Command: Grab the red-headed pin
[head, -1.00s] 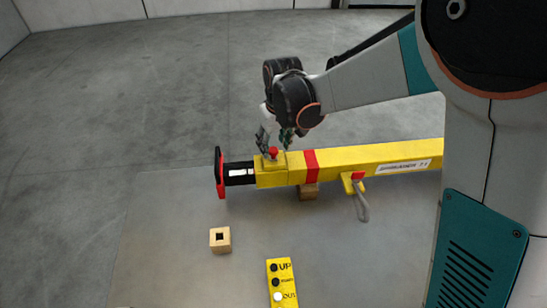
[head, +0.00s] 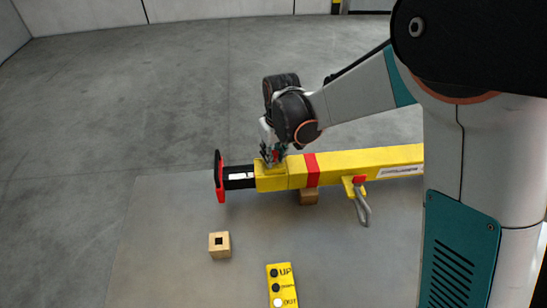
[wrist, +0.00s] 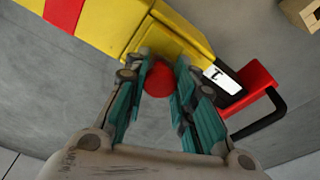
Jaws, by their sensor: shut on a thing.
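The red-headed pin (wrist: 159,79) shows its round red head between the fingers in the wrist view. In the head view the head (head: 276,155) is mostly covered by the fingers. The pin stands on the yellow block near the left end of the yellow bar (head: 385,163). My gripper (head: 272,158) comes down from above and is shut on the red head, with a teal finger on each side of it in the wrist view (wrist: 160,85). The pin's shaft is hidden.
A black end piece with a red plate (head: 219,176) sits at the bar's left end. A grey lever (head: 362,207) hangs under the bar. A wooden block with a square hole (head: 219,245) and a yellow control box (head: 281,285) lie in front. The floor at left is clear.

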